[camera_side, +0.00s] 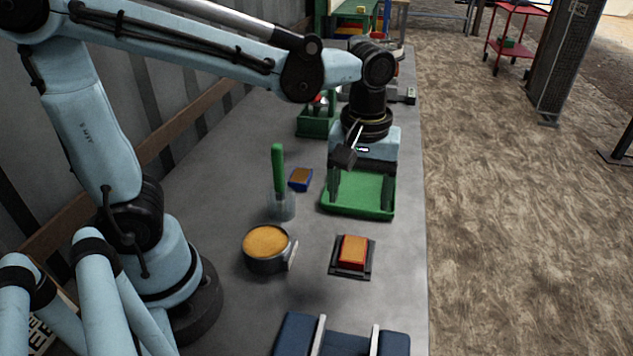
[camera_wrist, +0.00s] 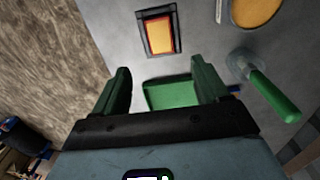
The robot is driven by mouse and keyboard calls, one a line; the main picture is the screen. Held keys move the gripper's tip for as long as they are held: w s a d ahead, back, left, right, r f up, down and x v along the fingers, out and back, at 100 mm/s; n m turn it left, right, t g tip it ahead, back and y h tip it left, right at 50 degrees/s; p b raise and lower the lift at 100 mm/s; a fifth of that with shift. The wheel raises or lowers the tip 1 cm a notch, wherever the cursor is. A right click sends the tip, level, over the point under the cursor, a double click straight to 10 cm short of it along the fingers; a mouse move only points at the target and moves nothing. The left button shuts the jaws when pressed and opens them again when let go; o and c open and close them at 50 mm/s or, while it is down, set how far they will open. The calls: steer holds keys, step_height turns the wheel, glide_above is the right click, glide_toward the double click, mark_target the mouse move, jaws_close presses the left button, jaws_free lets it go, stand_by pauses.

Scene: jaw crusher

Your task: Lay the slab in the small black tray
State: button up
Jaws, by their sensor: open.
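The slab, an orange-topped red block (camera_side: 353,250), lies in the small black tray (camera_side: 339,271) near the table's right edge. In the wrist view the slab (camera_wrist: 160,33) sits within the dark rim of the tray (camera_wrist: 143,41), at top centre. My gripper (camera_side: 361,194) is open and empty, pointing down over a green tray (camera_side: 358,214), behind the black tray and apart from the slab. Its two dark green fingers also show spread in the wrist view (camera_wrist: 162,84).
A round pan of orange material (camera_side: 266,242) and a clear cup with a green-handled tool (camera_side: 278,170) stand left of the trays. A small blue box (camera_side: 300,180) is beside the cup. A dark blue object (camera_side: 340,338) is at the front. Bare table lies between them.

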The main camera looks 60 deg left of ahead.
steer(key=s+a+m+t, duration=0.2)
steer(key=a+m+t, duration=0.5)
steer(key=m, duration=0.1)
steer(key=shift+r+m, duration=0.4)
